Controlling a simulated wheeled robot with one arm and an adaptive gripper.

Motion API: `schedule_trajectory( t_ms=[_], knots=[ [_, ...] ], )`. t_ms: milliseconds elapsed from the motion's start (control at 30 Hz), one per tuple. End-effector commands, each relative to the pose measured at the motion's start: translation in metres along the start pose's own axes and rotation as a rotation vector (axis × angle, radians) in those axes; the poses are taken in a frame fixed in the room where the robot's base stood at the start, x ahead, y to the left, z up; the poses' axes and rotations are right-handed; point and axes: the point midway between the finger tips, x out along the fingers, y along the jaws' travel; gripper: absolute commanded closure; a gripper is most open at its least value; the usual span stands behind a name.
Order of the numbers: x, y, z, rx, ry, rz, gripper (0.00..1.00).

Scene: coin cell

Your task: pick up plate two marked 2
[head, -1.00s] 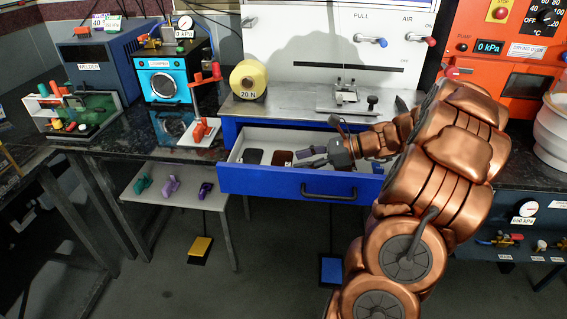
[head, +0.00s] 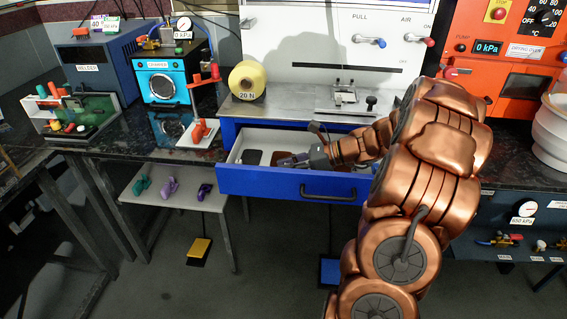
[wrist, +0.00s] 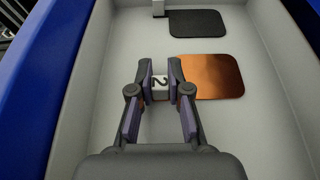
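Plate two is a copper-coloured plate (wrist: 213,77) lying in the drawer, with a pale tab marked 2 (wrist: 160,83) at its left edge in the wrist view. My gripper (wrist: 160,80) is at this tab, one finger on each side. The fingers are close together and the tab fills the gap between them; they look shut on it. The plate looks flat on the drawer floor. In the head view my gripper (head: 284,161) reaches down into the open drawer and partly hides the copper plate.
A black plate (wrist: 198,23) lies in the drawer beyond the copper one. The blue drawer front (head: 285,184) and pale walls surround my gripper. The metal bench top (head: 285,108) stands above and behind the drawer. A yellow roll marked 20 N (head: 248,80) sits on it.

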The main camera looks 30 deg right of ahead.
Motion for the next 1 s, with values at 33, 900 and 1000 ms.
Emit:
schedule_trajectory(
  t_ms=[33, 900, 1000],
  knots=[
    [0.000, 0.000, 0.000, 0.000, 0.000, 0.000, 0.93],
    [-0.020, 0.003, 0.047, -0.007, 0.001, -0.003, 1.00],
    [-0.026, 0.004, 0.064, -0.006, 0.000, -0.001, 1.00]
  ],
)
